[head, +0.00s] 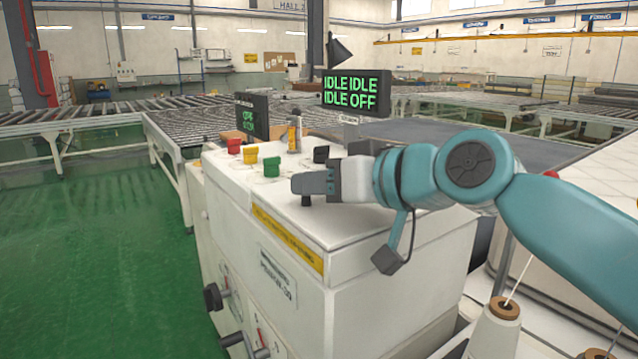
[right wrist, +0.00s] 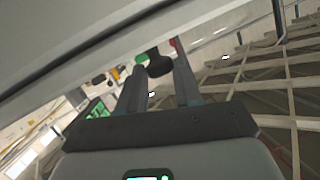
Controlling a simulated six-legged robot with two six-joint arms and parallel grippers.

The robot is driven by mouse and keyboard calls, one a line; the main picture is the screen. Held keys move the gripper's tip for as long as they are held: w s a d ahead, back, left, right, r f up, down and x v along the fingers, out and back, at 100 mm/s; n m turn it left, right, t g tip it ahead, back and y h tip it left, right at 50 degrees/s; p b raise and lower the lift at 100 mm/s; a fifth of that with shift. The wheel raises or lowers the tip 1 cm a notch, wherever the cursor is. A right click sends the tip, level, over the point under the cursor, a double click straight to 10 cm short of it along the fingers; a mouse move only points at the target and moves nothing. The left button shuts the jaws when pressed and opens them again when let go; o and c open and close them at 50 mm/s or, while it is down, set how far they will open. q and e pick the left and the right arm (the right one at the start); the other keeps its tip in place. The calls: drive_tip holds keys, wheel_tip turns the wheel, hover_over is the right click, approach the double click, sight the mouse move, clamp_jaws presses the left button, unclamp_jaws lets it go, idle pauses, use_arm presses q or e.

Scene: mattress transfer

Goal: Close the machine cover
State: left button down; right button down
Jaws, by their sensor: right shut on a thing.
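The white machine (head: 330,300) stands in the middle of the head view. Its pale top cover (head: 345,225) looks flat, and whether it is fully seated cannot be told. A small black knob (head: 306,200) stands up from the top near its front right. My right gripper (head: 312,184) reaches in from the right, just above the top, and is shut on this knob. In the right wrist view the dark knob (right wrist: 158,64) sits between the two fingers. My left gripper is not in view.
Red (head: 234,146), yellow (head: 250,155) and green (head: 271,166) buttons and a small bottle-like cylinder (head: 295,133) stand on the machine's top. A screen (head: 357,92) reads IDLE. Thread cones (head: 497,325) stand at lower right. Green floor (head: 100,260) at left is clear.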

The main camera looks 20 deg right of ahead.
drive_tip(key=shift+a+f, duration=0.2)
drive_tip(key=shift+f, duration=0.35)
drive_tip(key=c, duration=0.9)
unclamp_jaws()
drive_tip(key=shift+s, duration=0.1)
drive_tip(key=shift+c, duration=0.2)
drive_tip(key=shift+o, duration=0.8)
drive_tip(key=shift+a+r, duration=0.1)
drive_tip(key=shift+d+r, duration=0.1)
drive_tip(key=shift+d, duration=0.1)
drive_tip(key=shift+s+d+r, duration=0.1)
drive_tip(key=shift+d, duration=0.05)
drive_tip(key=v, duration=1.6)
drive_tip(key=shift+r+p, duration=0.2)
drive_tip(key=shift+p, duration=0.2)
